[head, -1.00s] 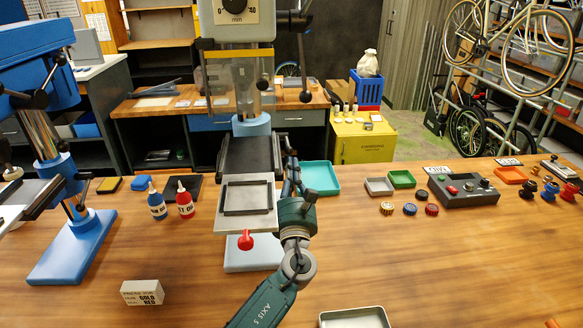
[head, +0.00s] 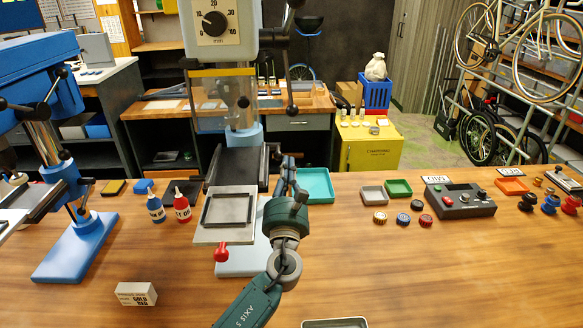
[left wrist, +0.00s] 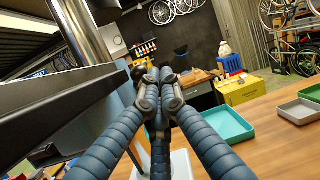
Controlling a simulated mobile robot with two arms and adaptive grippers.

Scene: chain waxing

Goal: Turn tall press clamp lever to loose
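The tall press (head: 221,29) has a white head with a dial and stands on a pale base in the middle of the head view. A red-knobbed lever (head: 221,253) hangs under the front of its work plate (head: 222,237). Black-knobbed handles show at the right of its head. I cannot tell which lever is the clamp lever. My left gripper (head: 286,166) is upright just right of the press table. In the left wrist view its fingers (left wrist: 158,78) converge with their tips together, beside the press. A dark round knob (left wrist: 122,67) lies just beyond them, partly hidden. My right gripper is out of view.
A blue press (head: 75,245) stands at the left. Blue and red bottles (head: 182,206) stand between the presses. A teal tray (head: 317,185) lies behind my gripper. Small trays, knobs and a control box (head: 462,199) lie right. The front right of the bench is mostly clear.

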